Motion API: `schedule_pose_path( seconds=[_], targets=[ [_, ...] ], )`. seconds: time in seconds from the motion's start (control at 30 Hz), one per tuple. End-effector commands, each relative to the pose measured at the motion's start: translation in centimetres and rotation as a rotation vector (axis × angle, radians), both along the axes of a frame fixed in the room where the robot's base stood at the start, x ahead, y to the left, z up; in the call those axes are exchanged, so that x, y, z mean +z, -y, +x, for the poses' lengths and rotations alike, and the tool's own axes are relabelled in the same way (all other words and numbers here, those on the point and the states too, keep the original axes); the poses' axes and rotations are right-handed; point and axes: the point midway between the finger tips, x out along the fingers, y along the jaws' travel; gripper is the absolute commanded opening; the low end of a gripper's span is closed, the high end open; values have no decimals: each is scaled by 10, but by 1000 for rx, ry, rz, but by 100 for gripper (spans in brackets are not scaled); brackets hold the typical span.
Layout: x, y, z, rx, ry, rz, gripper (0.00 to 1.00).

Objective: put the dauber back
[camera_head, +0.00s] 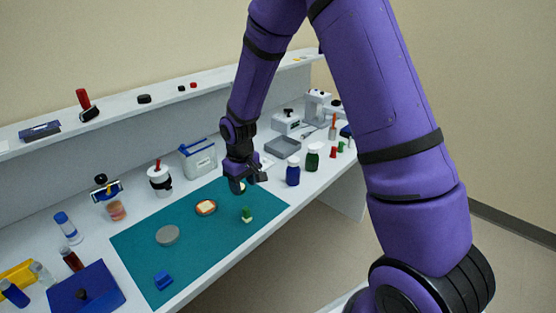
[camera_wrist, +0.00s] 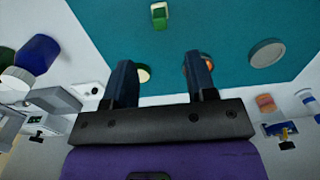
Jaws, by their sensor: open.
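No thing in view is plainly marked as the dauber. A small green and cream piece (camera_head: 247,214) stands on the teal mat and also shows at the top of the wrist view (camera_wrist: 160,16). A round brown dish with a cream pad (camera_head: 206,207) lies behind it, partly hidden by a finger in the wrist view. A small cream round thing (camera_wrist: 143,74) shows between my fingers, beside the left one. My gripper (camera_head: 250,183) is open over the mat's far right part; its two fingers (camera_wrist: 161,75) hold nothing that I can see.
The teal mat (camera_head: 190,270) also bears a grey disc (camera_head: 167,235) and a blue block (camera_head: 163,281). A white cup with a red stick (camera_head: 160,180) stands behind it. Blue (camera_head: 293,174) and green (camera_head: 312,158) bottles and a grey tray (camera_head: 283,147) stand to the right.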

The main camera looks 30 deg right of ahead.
Motion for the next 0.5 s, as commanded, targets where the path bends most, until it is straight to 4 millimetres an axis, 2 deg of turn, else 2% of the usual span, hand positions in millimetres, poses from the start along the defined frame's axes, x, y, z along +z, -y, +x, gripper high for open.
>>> schedule_pose_path(
  seconds=[0.07, 0.17, 0.33, 0.5],
  targets=[
    [4, 1, 0, -2, 4, -1, 52],
    [20, 4, -3, -10, 20, -3, 52],
    [75, 14, -17, -42, 72, -11, 52],
    [134, 26, -42, -81, 131, -16, 52]
  ],
)
